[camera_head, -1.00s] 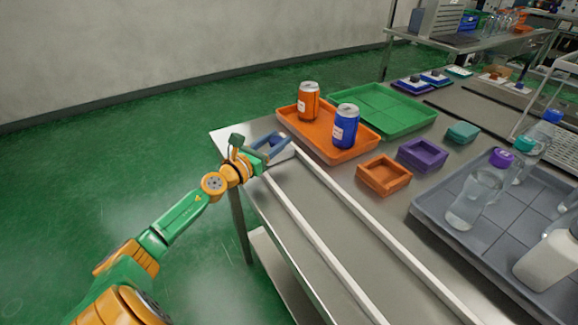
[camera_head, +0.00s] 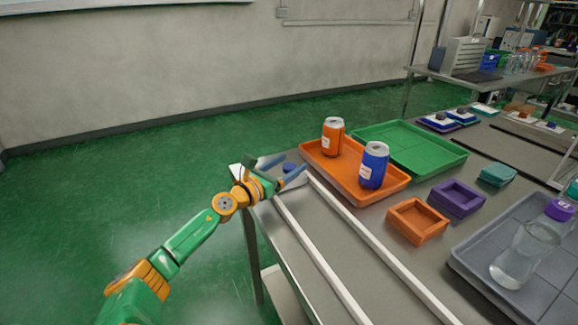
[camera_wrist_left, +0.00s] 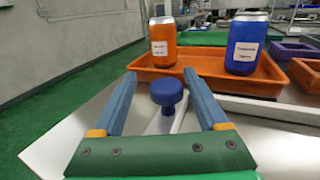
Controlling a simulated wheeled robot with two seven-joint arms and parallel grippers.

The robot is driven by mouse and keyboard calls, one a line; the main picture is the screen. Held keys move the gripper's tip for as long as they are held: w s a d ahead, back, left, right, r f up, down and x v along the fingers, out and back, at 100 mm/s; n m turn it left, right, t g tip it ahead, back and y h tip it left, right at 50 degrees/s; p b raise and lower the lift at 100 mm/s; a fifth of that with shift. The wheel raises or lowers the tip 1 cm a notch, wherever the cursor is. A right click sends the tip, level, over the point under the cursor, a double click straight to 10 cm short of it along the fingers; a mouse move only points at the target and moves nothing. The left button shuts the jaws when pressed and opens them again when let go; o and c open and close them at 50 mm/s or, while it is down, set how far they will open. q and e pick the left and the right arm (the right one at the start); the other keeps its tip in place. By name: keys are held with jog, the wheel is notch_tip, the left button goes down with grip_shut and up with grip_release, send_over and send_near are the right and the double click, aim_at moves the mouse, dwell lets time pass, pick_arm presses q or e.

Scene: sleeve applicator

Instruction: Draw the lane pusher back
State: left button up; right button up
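A dark blue round knob (camera_wrist_left: 167,93), likely the lane pusher's handle, stands on a pale narrow piece in the left wrist view. My left gripper (camera_wrist_left: 164,80) is open, with one blue finger on each side of the knob. Gaps show between the knob and both fingers. In the head view, my left gripper (camera_head: 284,166) is at the far left end of the lane, and the knob cannot be made out there. The lane (camera_head: 310,227) lies between two long white rails. My right gripper is not in view.
An orange tray (camera_head: 318,163) holding an orange can (camera_head: 333,139) and a blue can (camera_head: 374,166) lies just beyond the gripper. A green tray (camera_head: 405,148), small orange box (camera_head: 417,222), purple box (camera_head: 456,199) and grey tray (camera_head: 465,270) stand right of the lane.

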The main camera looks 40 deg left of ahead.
aim_at(284, 168)
pick_arm(q)
jog(key=shift+d, duration=0.1)
jog(key=shift+s+f, duration=0.15)
jog(key=shift+s, duration=3.4)
